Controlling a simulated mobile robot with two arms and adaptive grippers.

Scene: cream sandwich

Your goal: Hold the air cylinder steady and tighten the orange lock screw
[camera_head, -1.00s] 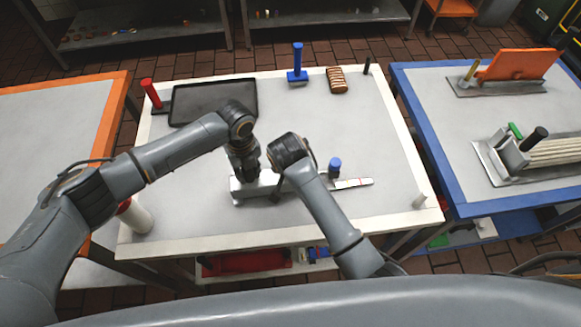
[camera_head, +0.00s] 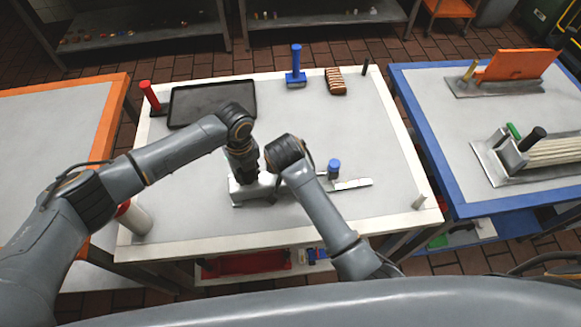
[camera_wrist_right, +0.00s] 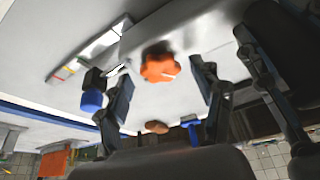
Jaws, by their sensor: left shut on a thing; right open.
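The air cylinder (camera_head: 236,197) is a light grey metal body lying near the front middle of the white-edged table. My left gripper (camera_head: 245,180) is shut on its left part from above. The orange lock screw (camera_wrist_right: 160,66) is a lobed knob beside the cylinder body in the right wrist view. It is hidden behind my right arm in the head view. My right gripper (camera_wrist_right: 166,90) is open, its fingers on either side of the screw in that picture, with a visible gap to it. Its fingertips are mostly hidden in the head view.
A blue-capped post (camera_head: 334,166) stands just right of my right arm; its blue cap (camera_wrist_right: 92,99) shows near a right finger. A flat metal bar (camera_head: 352,184) extends right. A black tray (camera_head: 212,102), blue-handled tool (camera_head: 296,68) and brown block (camera_head: 335,82) lie farther back.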

